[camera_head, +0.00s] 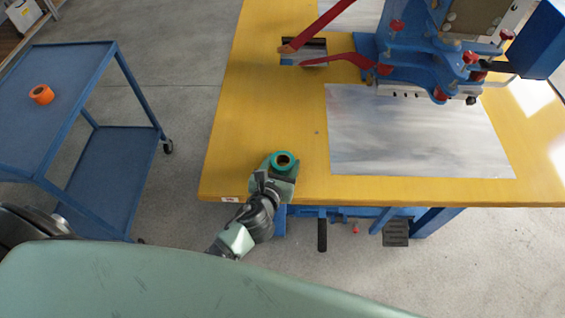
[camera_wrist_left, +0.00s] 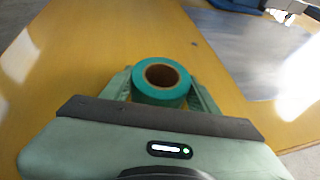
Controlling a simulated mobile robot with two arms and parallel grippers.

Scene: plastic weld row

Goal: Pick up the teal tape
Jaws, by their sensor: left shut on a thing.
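The teal tape (camera_head: 284,154) is a roll with a brown core near the front left part of the yellow table. It also shows in the left wrist view (camera_wrist_left: 160,97), with its round face up. My left gripper (camera_head: 283,166) is shut on the tape, with one finger on each side of it in the left wrist view (camera_wrist_left: 160,90). I cannot tell whether the tape touches the table or is just above it. My right gripper is not in view.
The yellow table (camera_head: 240,130) carries a grey metal plate (camera_head: 410,130) and a blue machine with red handles (camera_head: 420,60) at the back right. A blue cart (camera_head: 60,65) with an orange tape roll (camera_head: 41,94) stands at the left, across a floor gap.

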